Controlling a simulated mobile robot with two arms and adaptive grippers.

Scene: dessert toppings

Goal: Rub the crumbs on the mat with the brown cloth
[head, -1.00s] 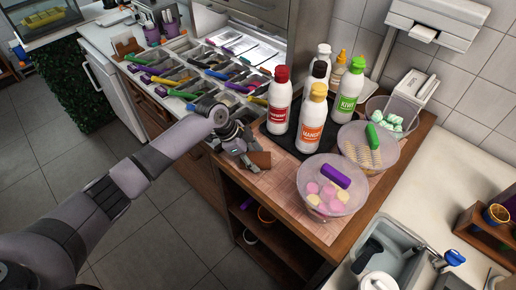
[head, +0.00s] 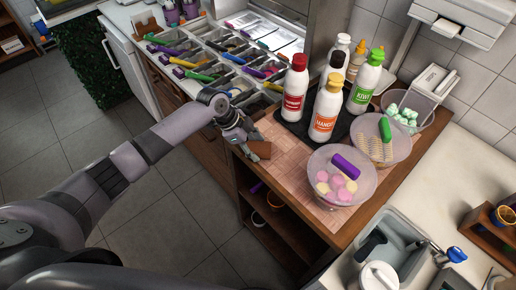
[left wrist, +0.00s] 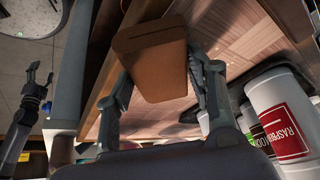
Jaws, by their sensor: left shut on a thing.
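The brown cloth (left wrist: 155,60) is a folded block held between the two fingers of my left gripper (left wrist: 160,85), which is shut on it. In the head view my left gripper (head: 245,145) and the cloth (head: 258,151) are at the left front edge of the counter, by the mat. The mat (head: 290,160) is pinkish with a wood-plank pattern. I cannot tell whether the cloth touches it. No crumbs can be made out. A dark gripper, seemingly my right (left wrist: 40,78), shows small in the left wrist view; its jaw state is unclear.
White sauce bottles (head: 327,108) stand on a black tray (head: 300,128) behind the mat. A lidded clear bowl (head: 325,190) stands on the mat's right part, with more bowls (head: 395,150) beyond. Topping bins (head: 235,62) lie to the left. The mat's front left is clear.

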